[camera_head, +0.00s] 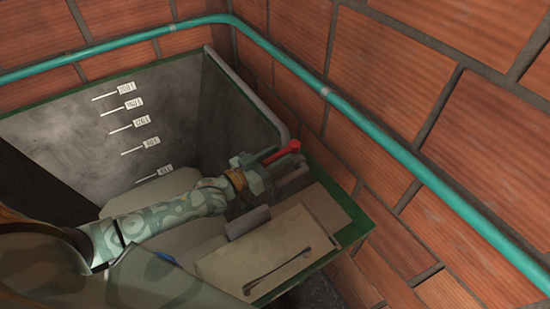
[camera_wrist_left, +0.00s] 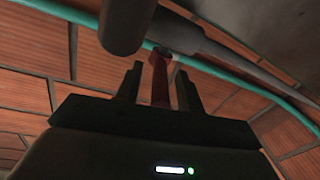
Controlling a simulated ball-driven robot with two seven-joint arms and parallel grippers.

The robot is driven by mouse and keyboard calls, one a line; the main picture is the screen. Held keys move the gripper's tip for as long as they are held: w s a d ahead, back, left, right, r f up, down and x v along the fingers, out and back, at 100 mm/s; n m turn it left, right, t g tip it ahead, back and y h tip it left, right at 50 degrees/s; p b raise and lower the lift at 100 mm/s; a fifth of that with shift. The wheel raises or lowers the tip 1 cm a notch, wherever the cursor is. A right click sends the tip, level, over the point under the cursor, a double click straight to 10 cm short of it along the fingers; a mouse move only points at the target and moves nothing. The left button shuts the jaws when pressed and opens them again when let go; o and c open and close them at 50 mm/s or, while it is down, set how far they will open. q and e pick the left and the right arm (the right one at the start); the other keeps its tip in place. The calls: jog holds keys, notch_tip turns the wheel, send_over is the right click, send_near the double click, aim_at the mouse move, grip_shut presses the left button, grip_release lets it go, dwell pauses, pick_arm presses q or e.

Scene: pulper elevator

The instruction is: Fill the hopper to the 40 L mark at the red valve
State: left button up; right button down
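The hopper (camera_head: 60,112) is a grey open tank with a green rim. Its inner wall carries several white marks, the lowest being the 40 L mark (camera_head: 165,168). A pale surface (camera_head: 165,188) lies just below that mark; I cannot tell whether it is liquid or the floor. The red valve (camera_head: 284,152) has a lever handle at the hopper's right side; it also shows in the left wrist view (camera_wrist_left: 160,78). My left gripper (camera_head: 270,165) is at the handle. In the left wrist view its fingers (camera_wrist_left: 158,88) stand apart on either side of the handle, with gaps visible.
A teal pipe (camera_head: 385,147) runs along the brick walls (camera_head: 455,115) behind and to the right. A beige panel (camera_head: 255,258) with a thin dark handle lies in front of the valve.

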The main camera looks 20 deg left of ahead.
aim_at(275, 156)
pick_arm(q)
notch_tip(275, 156, up, 4)
jog(key=p, duration=0.4)
jog(key=shift+s+r, duration=0.1)
jog(key=s+d+r+p, duration=0.2)
jog(key=s+r+p, duration=0.2)
jog(key=s+p, duration=0.1)
jog(key=s+d+r+p, duration=0.3)
jog(key=s+r+p, duration=0.1)
jog(key=s, duration=0.3)
jog(key=shift+s+d+r+p, duration=0.3)
jog(key=shift+r+p, duration=0.05)
jog(key=shift+p, duration=0.15)
